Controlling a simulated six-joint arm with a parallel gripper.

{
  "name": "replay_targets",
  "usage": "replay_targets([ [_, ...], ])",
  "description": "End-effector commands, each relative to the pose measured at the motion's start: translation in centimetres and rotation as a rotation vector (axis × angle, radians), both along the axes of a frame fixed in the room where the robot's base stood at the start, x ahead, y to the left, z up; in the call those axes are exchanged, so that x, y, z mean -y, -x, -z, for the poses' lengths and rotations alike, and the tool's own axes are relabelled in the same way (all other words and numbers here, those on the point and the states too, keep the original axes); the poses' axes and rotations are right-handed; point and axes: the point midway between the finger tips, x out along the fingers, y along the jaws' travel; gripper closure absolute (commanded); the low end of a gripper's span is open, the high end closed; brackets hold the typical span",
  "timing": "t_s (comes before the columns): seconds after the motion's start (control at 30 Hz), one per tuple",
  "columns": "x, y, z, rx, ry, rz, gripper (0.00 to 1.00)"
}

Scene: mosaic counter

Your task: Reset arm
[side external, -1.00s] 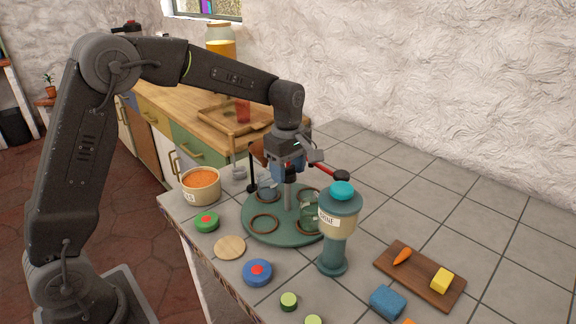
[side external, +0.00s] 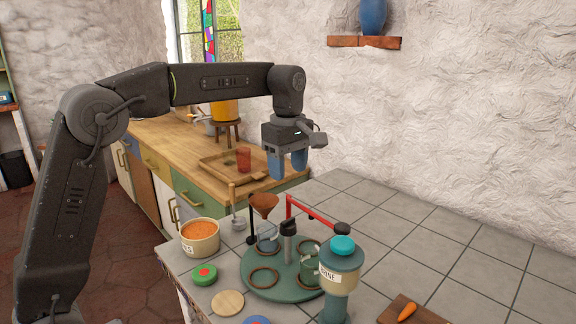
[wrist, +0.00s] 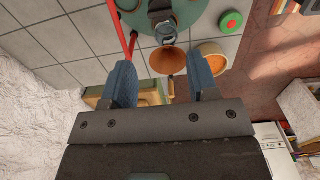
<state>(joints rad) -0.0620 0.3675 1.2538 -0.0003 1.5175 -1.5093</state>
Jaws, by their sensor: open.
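My gripper (side external: 288,166) is raised well above the tiled counter, pointing down, with its two blue fingers apart and nothing between them. In the wrist view the fingers of my gripper (wrist: 161,85) are spread, with counter items far below. The round green stand (side external: 282,283) with brown rings and a central post is below and apart from my gripper. An orange-brown funnel (side external: 264,203) is beside the stand's far side; it also shows in the wrist view (wrist: 167,61). The red bar (side external: 312,211) is behind the post.
A teal-capped brine container (side external: 341,262) stands right of the stand. A tub of orange grains (side external: 200,231), a green lid (side external: 205,275) and a wooden disc (side external: 228,303) are left. A wooden board (side external: 412,312) with a carrot is at front right. Tiles at right are clear.

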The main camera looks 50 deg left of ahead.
Motion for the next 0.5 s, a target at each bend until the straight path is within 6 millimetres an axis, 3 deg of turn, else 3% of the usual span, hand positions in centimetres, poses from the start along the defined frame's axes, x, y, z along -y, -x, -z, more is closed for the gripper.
replay_targets([
  [0.5, 0.15, 0.78, -0.43, 0.016, -0.001, 0.044, 0.46],
])
